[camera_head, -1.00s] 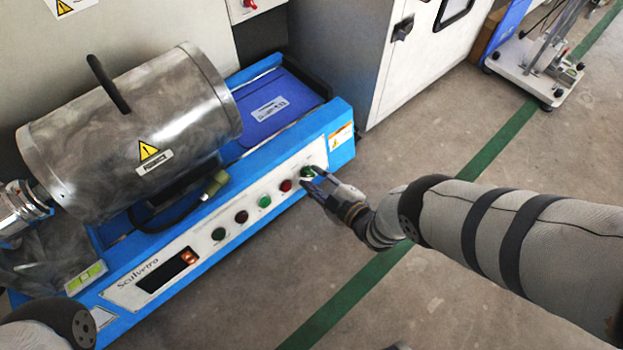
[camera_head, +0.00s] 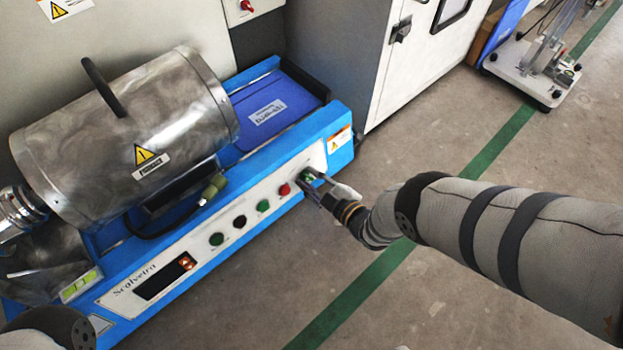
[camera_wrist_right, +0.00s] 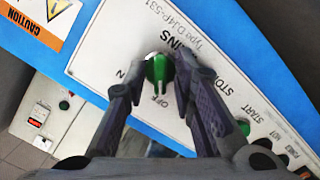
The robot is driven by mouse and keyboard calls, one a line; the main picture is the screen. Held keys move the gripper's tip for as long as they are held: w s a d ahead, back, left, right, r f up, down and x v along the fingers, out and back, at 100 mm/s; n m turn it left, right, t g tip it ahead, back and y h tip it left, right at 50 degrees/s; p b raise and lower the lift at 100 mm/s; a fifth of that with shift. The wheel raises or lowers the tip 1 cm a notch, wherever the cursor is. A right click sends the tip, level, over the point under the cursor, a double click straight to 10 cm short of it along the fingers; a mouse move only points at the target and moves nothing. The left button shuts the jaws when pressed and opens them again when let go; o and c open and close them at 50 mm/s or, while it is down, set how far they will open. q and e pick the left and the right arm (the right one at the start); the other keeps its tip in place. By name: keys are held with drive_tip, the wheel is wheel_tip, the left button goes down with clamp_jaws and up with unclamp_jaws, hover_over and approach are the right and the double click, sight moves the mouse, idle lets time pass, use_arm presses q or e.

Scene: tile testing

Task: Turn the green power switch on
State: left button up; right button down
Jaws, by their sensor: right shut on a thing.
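The green power switch (camera_head: 308,175) is a round knob at the right end of the white panel on the blue machine's front. In the right wrist view the green switch (camera_wrist_right: 158,72) has its raised grip between my two fingers, under the "MAINS" label, with ON and OFF marks beside it. Its grip runs roughly up and down in that view. My right gripper (camera_head: 313,183) is at the panel, shut on the switch; the fingers partly hide it in the head view. My left gripper is out of view; only part of my left arm shows at bottom left.
A red button (camera_head: 284,189) and a green button (camera_head: 263,205) sit left of the switch. A steel furnace cylinder (camera_head: 130,130) lies on the blue base (camera_head: 340,135). A cabinet (camera_head: 385,70) stands behind. The floor in front is clear.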

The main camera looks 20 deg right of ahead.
drive_tip(key=m, duration=0.4)
drive_tip(key=shift+b, duration=0.3)
drive_tip(key=m, duration=0.2)
drive_tip(key=m+b, duration=0.1)
drive_tip(key=m, duration=0.1)
drive_tip(key=shift+f+g+y, duration=0.1)
drive_tip(key=shift+g+y, duration=0.2)
drive_tip(key=m+b, duration=0.1)
drive_tip(key=m, duration=0.3)
drive_tip(key=shift+m+y+b, duration=0.5)
drive_tip(key=shift+m+b, duration=0.35)
drive_tip(key=shift+m, duration=0.85)
drive_tip(key=shift+s, duration=0.1)
drive_tip(key=c, duration=1.7)
unclamp_jaws()
drive_tip(key=v, duration=1.2)
